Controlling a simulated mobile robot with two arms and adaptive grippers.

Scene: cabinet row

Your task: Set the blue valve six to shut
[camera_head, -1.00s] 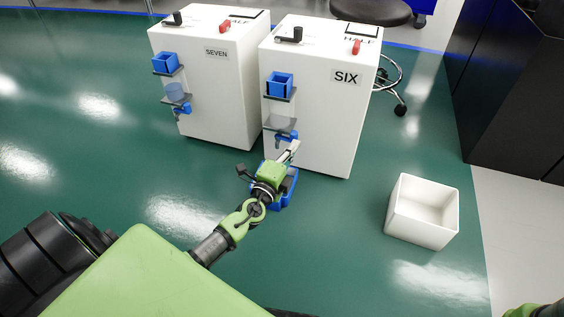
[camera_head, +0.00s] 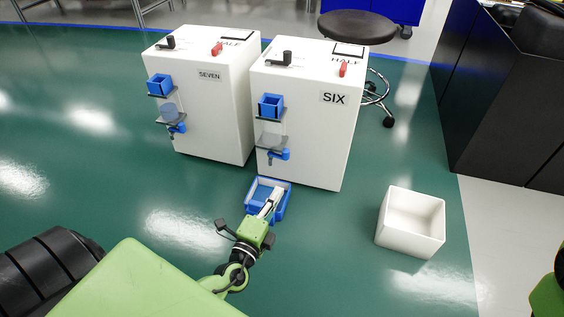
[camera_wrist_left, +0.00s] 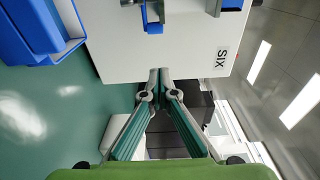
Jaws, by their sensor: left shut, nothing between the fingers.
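The white cabinet labelled SIX (camera_head: 310,150) stands in the middle of the head view. Its blue valve (camera_head: 279,154) is low on the front-left face, below a blue cup (camera_head: 270,105) and a clear vessel on brackets. The valve also shows at the top of the left wrist view (camera_wrist_left: 153,27); its exact handle angle is too small to tell. My left gripper (camera_head: 274,198) is shut and empty, in front of and below the valve, apart from it, over a blue tray (camera_head: 253,196) on the floor. The shut fingers (camera_wrist_left: 160,72) also show in the wrist view. My right gripper is not in view.
A similar cabinet labelled SEVEN (camera_head: 215,120) stands close on the left. An empty white bin (camera_head: 390,240) is on the floor at right. A round stool (camera_head: 357,26) stands behind, dark furniture (camera_head: 510,110) at far right. The green floor in front is mostly clear.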

